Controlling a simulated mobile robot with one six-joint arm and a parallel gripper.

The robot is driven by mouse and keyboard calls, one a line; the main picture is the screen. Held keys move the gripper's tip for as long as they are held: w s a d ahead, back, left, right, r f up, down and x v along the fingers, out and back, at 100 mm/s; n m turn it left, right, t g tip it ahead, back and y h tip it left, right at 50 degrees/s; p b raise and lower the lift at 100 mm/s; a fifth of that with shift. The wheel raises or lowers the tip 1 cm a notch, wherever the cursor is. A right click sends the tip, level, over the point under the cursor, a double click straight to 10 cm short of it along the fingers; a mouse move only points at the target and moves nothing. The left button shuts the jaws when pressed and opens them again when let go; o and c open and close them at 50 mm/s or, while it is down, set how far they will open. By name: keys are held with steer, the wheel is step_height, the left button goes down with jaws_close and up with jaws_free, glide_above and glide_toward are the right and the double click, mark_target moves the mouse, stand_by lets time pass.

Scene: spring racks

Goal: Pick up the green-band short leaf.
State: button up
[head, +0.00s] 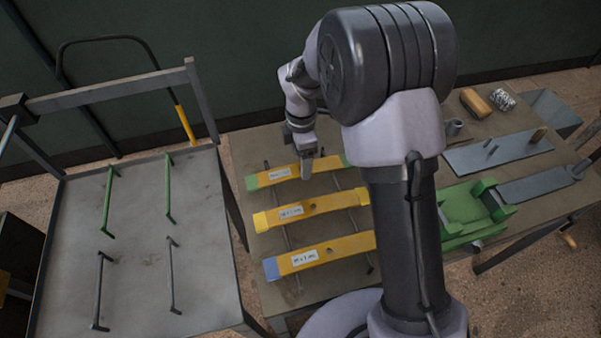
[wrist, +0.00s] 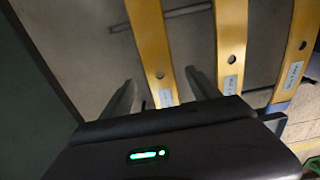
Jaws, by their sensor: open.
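The green-band short leaf (head: 280,175) is a yellow bar with green ends and a white label, the farthest of three leaves on the table. My gripper (head: 306,170) is at its middle in the head view, pointing down and hiding part of it. In the wrist view the nearest leaf (wrist: 147,35), which matches it by order, runs between my two open fingers (wrist: 160,80). Its label end shows there, but its green band is hidden by my gripper body. I cannot tell whether the fingers touch the leaf or how high they are.
A yellow-band leaf (head: 325,204) and a blue-band leaf (head: 340,248) lie nearby, roughly parallel, across dark rails. A green clamp fixture (head: 462,205) stands on the right. A grey cart (head: 140,255) with green and grey upright bars is at left.

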step_height(320, 180, down, 4)
steer(key=shift+a+r+b, duration=0.15)
steer(key=shift+r+b, duration=0.1)
steer(key=shift+b, duration=0.2)
steer(key=shift+r, duration=0.15)
jaws_close()
steer(key=shift+r, duration=0.15)
